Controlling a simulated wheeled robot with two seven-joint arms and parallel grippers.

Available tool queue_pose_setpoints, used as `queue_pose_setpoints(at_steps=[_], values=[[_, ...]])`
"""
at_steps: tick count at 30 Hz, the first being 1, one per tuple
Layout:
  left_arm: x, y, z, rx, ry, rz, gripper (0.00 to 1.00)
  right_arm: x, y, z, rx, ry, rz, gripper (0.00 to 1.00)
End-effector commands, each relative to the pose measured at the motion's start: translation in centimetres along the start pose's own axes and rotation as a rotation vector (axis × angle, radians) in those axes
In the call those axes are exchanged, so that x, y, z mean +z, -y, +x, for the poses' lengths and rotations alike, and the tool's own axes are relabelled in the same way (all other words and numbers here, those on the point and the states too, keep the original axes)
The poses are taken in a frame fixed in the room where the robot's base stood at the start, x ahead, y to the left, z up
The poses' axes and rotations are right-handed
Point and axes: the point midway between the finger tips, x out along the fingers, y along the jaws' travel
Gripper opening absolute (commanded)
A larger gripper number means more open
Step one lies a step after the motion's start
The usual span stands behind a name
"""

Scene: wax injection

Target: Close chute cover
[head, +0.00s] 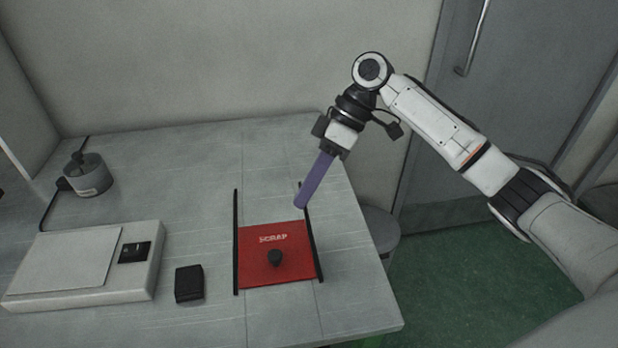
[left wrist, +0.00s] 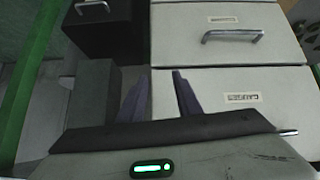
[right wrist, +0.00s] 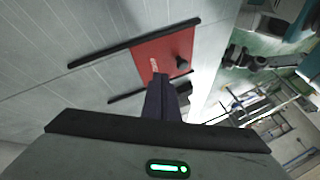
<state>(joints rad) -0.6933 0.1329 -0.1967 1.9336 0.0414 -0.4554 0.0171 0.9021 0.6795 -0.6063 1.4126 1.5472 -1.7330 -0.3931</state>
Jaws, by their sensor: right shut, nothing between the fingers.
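The chute cover is a red panel (head: 262,246) marked SCRAP with a black knob (head: 275,258). It lies flat between two black rails (head: 236,240) on the table, towards their near end. No open hole shows around it. My right gripper (head: 300,206) is shut and empty, its purple fingers pointing down near the right rail's far end, behind the knob. In the right wrist view, the red cover (right wrist: 150,50) and knob (right wrist: 182,62) show beyond the shut fingers (right wrist: 160,76). My left gripper (left wrist: 158,76) is open and empty, facing drawer fronts, and is outside the head view.
A white scale (head: 85,262) and a small black block (head: 189,283) stand left of the cover. A grey pot (head: 88,176) is at the back left. The grey table (head: 190,165) is clear behind the cover. A round stool (head: 378,228) stands beyond its right edge.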

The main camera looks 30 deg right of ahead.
Motion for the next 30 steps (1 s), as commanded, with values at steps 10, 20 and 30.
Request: queue_pose_setpoints(at_steps=[10,20,30], values=[[0.1,-0.1,-0.3,0.002,0.008,-0.001,0.31,0.2,1.5,6.2,0.000,0.002,-0.002,0.00],[-1.0,0.1,-0.1,-0.001,-0.012,0.000,0.31,0.3,3.2,7.5,0.003,0.000,0.001,0.00],[-0.9,0.3,-0.3,-0.005,-0.008,-0.002,0.31,0.1,3.5,7.6,0.000,0.003,-0.003,0.00]])
